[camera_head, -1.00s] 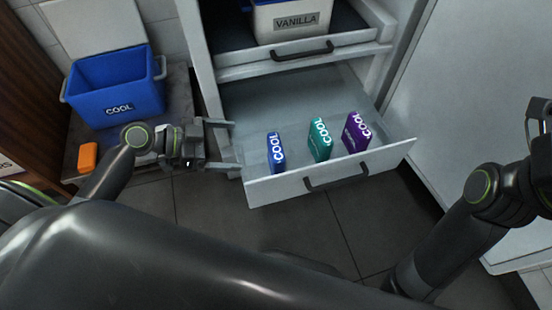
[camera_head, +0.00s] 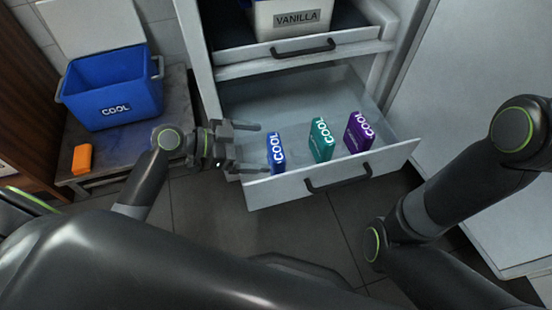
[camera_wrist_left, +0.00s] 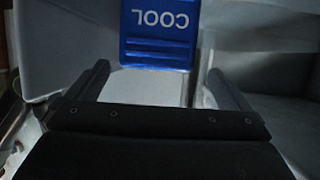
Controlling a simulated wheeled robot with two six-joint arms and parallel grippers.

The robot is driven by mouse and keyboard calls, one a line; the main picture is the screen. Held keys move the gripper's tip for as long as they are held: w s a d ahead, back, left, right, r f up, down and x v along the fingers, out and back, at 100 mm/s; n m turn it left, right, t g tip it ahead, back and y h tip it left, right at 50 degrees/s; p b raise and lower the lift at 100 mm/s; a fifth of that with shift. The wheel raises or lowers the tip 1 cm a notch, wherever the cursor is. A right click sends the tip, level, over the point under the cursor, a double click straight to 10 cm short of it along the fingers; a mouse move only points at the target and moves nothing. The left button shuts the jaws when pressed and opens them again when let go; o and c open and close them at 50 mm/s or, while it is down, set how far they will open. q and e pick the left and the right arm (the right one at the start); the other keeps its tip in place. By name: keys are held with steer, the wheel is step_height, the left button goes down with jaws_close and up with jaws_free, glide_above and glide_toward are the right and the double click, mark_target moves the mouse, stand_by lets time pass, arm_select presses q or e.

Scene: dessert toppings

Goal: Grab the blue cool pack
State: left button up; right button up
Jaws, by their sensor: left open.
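The blue cool pack (camera_head: 277,153) stands upright at the left of the pulled-out lower drawer (camera_head: 330,184). My left gripper (camera_head: 263,147) is open and empty, at the drawer's left side, with its fingers pointing right toward the pack. In the left wrist view the blue pack (camera_wrist_left: 158,32) lies ahead of the open fingers of the left gripper (camera_wrist_left: 153,78), roughly centred between them and a little beyond their tips. My right arm shows at the right, but its gripper is out of view.
A teal pack (camera_head: 321,140) and a purple pack (camera_head: 359,133) stand to the right in the same drawer. The upper drawer (camera_head: 300,52) holds a VANILLA tub (camera_head: 296,20). A blue COOL bin (camera_head: 112,88) and an orange block (camera_head: 82,158) sit at the left.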

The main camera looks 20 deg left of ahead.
mark_target(269, 148)
arm_select(q)
steer(key=shift+b+x, duration=1.55)
steer(key=shift+x, duration=0.65)
steer(key=shift+w+d, duration=0.1)
steer(key=shift+d, duration=0.3)
steer(key=shift+c, duration=0.3)
steer(key=c, duration=1)
